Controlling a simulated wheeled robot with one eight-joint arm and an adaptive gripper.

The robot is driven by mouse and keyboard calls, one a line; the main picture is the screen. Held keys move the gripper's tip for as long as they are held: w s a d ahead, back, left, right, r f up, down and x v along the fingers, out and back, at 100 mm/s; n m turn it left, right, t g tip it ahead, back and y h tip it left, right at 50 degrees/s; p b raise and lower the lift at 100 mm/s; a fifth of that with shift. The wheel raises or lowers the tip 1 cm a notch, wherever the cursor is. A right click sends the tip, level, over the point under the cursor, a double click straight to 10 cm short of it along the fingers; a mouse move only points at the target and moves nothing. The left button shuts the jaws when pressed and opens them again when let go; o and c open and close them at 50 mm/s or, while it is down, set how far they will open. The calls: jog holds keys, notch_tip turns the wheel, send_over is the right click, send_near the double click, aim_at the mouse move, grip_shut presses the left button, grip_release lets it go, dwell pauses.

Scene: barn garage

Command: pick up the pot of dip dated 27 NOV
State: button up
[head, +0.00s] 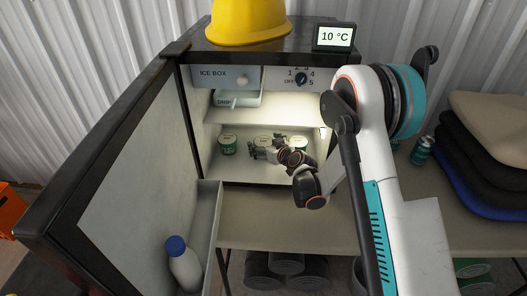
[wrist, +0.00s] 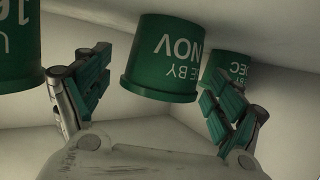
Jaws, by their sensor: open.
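The fridge shelf holds green pots with pale lids: a left pot (head: 228,145), a middle pot (head: 263,140) and a right pot (head: 299,142). In the wrist view, which is upside down, a green pot (wrist: 160,60) marked NOV stands between and beyond my open fingers. Its day number is not readable. Another pot (wrist: 18,45) at the left edge shows part of a label, seemingly starting 16. A pot marked DEC (wrist: 228,68) is farther right, partly behind a finger. My gripper (head: 254,152) is open in front of the middle pot, apparently holding nothing.
The fridge door (head: 130,150) stands open at left, with a blue-capped bottle (head: 183,265) in its rack. An ice box (head: 225,77) with a drip tray (head: 238,98) hangs above the pots. A yellow helmet (head: 248,22) sits on top. A can (head: 422,150) stands right.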

jog(key=shift+w+a+f, duration=0.1)
jog(key=shift+w+a, duration=0.1)
jog(key=shift+w, duration=0.15)
jog(key=shift+c, duration=0.2)
jog(key=c, duration=1.2)
